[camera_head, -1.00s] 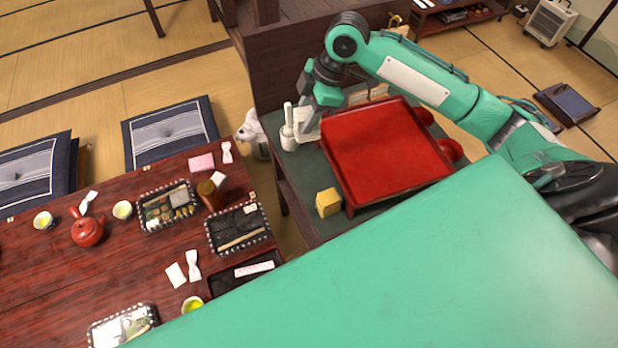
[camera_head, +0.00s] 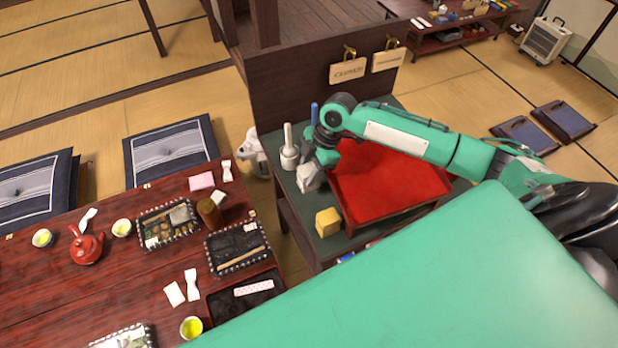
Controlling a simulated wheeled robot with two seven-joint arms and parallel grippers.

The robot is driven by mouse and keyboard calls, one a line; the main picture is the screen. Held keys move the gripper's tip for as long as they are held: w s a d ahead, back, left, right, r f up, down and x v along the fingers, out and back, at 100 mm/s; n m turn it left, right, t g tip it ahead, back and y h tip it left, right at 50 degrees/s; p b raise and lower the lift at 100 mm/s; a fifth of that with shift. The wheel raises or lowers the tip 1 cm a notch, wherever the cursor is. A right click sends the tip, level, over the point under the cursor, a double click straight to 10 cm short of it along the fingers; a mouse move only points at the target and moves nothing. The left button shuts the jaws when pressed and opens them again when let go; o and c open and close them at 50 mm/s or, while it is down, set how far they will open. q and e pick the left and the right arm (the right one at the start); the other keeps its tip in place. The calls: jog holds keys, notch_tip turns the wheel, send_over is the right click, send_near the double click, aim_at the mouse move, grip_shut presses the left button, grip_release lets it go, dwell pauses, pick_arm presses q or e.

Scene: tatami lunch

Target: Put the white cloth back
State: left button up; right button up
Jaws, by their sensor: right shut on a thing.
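My right gripper (camera_head: 313,168) is shut on the white cloth (camera_head: 308,180), a small pale bundle. The gripper points down and partly hides the cloth. The cloth is over the dark green top of the side stand (camera_head: 293,190), between a white bottle-like container (camera_head: 289,152) and a yellow block (camera_head: 327,222). I cannot tell whether it touches the top. My left gripper is not in view.
A red tray (camera_head: 385,210) lies right of the cloth, under my right arm. A blue upright item (camera_head: 314,113) stands behind the gripper. The low red-brown table (camera_head: 130,275) at left holds lunch boxes, cups, a red teapot (camera_head: 86,246) and folded napkins.

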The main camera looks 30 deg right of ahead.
notch_tip(320, 180, down, 4)
jog(key=shift+f+p, duration=0.25)
jog(key=shift+p, duration=0.1)
jog(key=shift+f, duration=0.3)
jog(key=o, duration=0.9)
jog(key=shift+f, duration=0.1)
